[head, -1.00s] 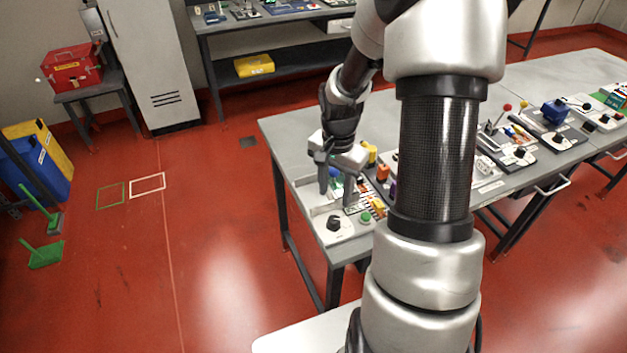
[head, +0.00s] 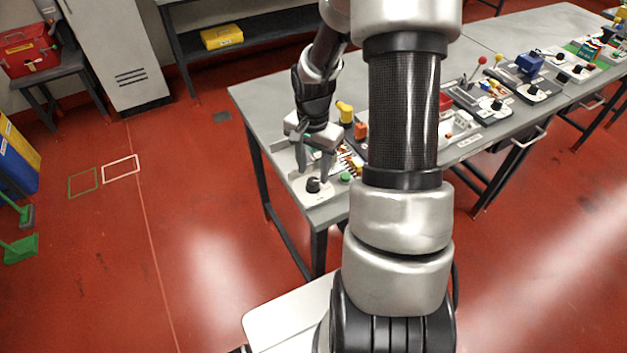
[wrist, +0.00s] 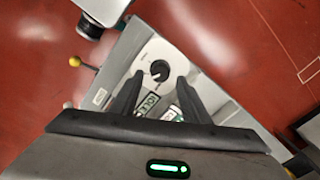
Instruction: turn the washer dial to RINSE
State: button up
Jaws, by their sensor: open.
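A black round dial (head: 314,184) sits on a pale panel (head: 322,196) at the near left corner of the workbench. In the wrist view the dial (wrist: 160,70) lies just beyond and between my fingertips, apart from them. Its marks are too small to read. My gripper (head: 314,167) is open and empty, pointing down just above and behind the dial in the head view. In the wrist view the two dark fingers of my gripper (wrist: 158,88) are spread. Dark green labelled pieces (wrist: 150,103) show between the fingers.
A green button (head: 346,177) is right of the dial. Yellow (head: 345,112) and orange (head: 361,131) objects stand behind on the bench (head: 262,98). My arm hides the bench's middle. More dial panels (head: 535,91) line the right side.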

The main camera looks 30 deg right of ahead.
aim_at(313, 181)
jog(key=shift+f+b, duration=1.6)
jog(key=shift+f, duration=0.2)
jog(key=shift+c, duration=0.2)
